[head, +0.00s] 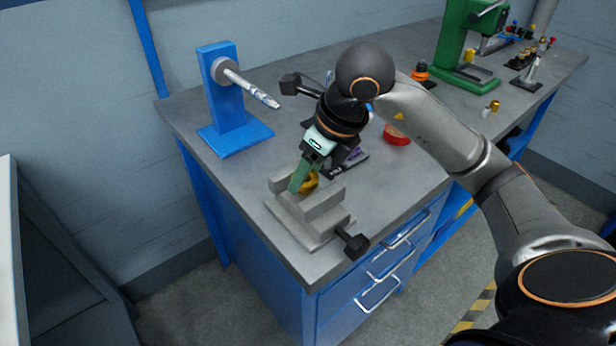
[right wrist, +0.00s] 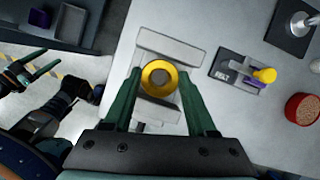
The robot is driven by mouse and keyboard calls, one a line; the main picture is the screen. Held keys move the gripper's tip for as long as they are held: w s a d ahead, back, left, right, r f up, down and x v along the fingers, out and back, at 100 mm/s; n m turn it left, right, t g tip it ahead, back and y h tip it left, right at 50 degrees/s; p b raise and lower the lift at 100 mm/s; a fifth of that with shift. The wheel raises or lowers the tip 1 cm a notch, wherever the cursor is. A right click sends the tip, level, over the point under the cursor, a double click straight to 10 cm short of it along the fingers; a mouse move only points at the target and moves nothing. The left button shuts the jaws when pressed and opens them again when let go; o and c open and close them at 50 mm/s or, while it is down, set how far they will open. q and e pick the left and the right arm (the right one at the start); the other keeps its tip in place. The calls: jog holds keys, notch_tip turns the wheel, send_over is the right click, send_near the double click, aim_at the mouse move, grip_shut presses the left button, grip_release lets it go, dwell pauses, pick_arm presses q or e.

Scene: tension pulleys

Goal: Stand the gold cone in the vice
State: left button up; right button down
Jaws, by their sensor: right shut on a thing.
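The gold cone (head: 312,183) is between the green fingers of my right gripper (head: 303,178), which is shut on it. In the right wrist view the cone (right wrist: 158,77) shows from above as a gold ring with a dark centre. The grey vice (head: 323,204) stands at the bench's near corner, with its black handle at the right. The cone is at the gap between the vice jaws (right wrist: 170,46). I cannot tell whether its base touches the vice. My left gripper (right wrist: 30,72) shows at the left of the right wrist view, fingers spread and empty; it is outside the head view.
A blue stand with a metal shaft (head: 230,100) stands at the back left of the bench. A dark block marked BELT (right wrist: 238,70), with a yellow-topped part, and a red bowl (head: 397,134) lie right of the vice. A green press (head: 455,45) stands farther right.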

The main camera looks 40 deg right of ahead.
jog(key=shift+f, duration=0.55)
jog(key=shift+f+b, duration=0.3)
jog(key=shift+c, duration=1)
grip_release()
jog(key=shift+r, duration=0.1)
pick_arm(q)
jog(key=shift+w+d+r, duration=0.1)
jog(key=shift+w+d, duration=0.2)
jog(key=shift+d, duration=0.05)
jog(key=shift+r, duration=0.1)
pick_arm(e)
jog(key=shift+r, duration=0.15)
